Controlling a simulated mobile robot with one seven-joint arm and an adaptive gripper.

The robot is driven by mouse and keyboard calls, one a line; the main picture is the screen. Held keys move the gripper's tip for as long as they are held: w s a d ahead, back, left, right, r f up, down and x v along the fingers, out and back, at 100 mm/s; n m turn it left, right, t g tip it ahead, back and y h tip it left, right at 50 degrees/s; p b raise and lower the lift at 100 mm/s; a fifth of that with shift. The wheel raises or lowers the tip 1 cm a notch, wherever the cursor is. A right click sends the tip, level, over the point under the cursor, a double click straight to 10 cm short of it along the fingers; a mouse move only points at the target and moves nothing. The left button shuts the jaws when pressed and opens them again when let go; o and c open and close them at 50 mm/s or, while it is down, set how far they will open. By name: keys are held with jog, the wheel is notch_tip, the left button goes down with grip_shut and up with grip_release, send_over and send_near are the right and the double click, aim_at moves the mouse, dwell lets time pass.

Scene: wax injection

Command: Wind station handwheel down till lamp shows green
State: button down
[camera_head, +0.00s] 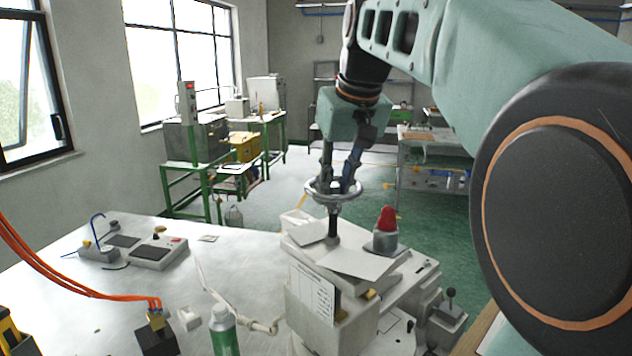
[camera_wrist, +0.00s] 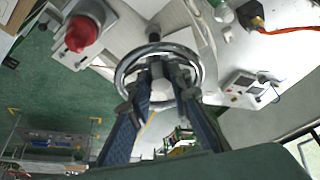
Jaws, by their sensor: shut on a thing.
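The handwheel (camera_head: 321,194) is a shiny metal ring on a dark upright shaft on top of the pale station (camera_head: 326,305). My gripper (camera_head: 340,186) comes down from above with its fingers at the wheel, and it is shut on it. In the wrist view the fingers (camera_wrist: 160,80) reach into the ring of the handwheel (camera_wrist: 128,72), and the exact contact is partly hidden by the fingers. A lamp (camera_head: 386,218) with a red dome on a grey base stands right of the wheel. The red lamp also shows in the wrist view (camera_wrist: 80,34).
A white bench (camera_head: 110,300) spreads to the left, with a control box (camera_head: 158,252), a green bottle (camera_head: 223,332) and orange cables (camera_head: 60,278). A lever box (camera_head: 447,315) stands at the station's right. Green-framed benches and open floor lie behind.

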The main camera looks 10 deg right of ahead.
jog(key=m+h, duration=0.1)
jog(key=m, duration=0.1)
jog(key=m+p, duration=0.1)
jog(key=m, duration=0.1)
jog(key=m+h+p, duration=0.1)
jog(key=m, duration=0.1)
jog(key=shift+a+r+h, duration=0.1)
jog(key=shift+a+h, duration=0.15)
jog(key=shift+h, duration=0.05)
jog(key=m+h, duration=0.1)
jog(key=m, duration=0.2)
jog(key=m+g+h, duration=0.1)
jog(key=m, duration=0.2)
jog(key=shift+w+a+m+g+p, duration=0.1)
jog(key=shift+w+m+g+p, duration=0.05)
jog(key=shift+m+g+p, duration=0.2)
jog(key=m+g, duration=0.1)
jog(key=m, duration=0.1)
jog(key=m+g+h, duration=0.1)
jog(key=m, duration=0.2)
jog(key=shift+w+m, duration=0.15)
jog(key=shift+m, duration=0.1)
jog(key=m+g, duration=0.1)
jog(key=m, duration=0.2)
jog(key=m+g, duration=0.1)
jog(key=m, duration=0.2)
jog(key=shift+w, duration=0.1)
jog(key=shift+m, duration=0.3)
